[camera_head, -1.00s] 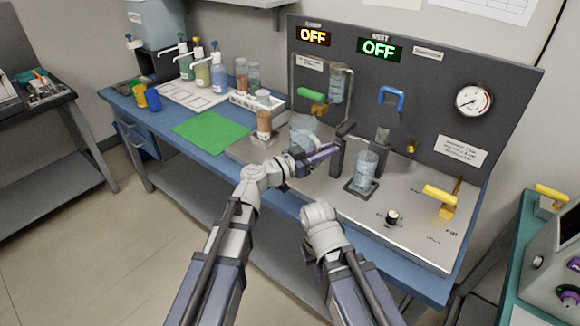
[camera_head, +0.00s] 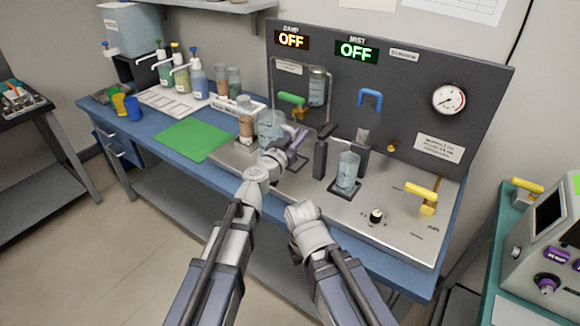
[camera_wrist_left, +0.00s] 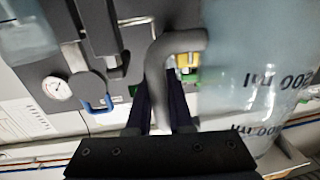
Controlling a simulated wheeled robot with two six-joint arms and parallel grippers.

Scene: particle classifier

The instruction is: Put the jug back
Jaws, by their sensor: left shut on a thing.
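The jug (camera_head: 270,127) is clear, bluish and marked in ml. It is in the middle of the head view, in front of the left end of the dark panel. In the left wrist view the jug (camera_wrist_left: 262,85) fills the right side. My left gripper (camera_head: 294,142) is on the jug's right side, shut on its grey handle (camera_wrist_left: 160,75). I cannot tell whether the jug's base touches the steel deck. My right wrist is low in the middle of the head view; its fingers are hidden.
A capped brown-filled bottle (camera_head: 245,128) stands close left of the jug. A clear beaker (camera_head: 347,172) stands on the deck to the right, beside a dark post (camera_head: 320,160). The green mat (camera_head: 193,139) is bare. A yellow lever (camera_head: 421,192) stands at the right.

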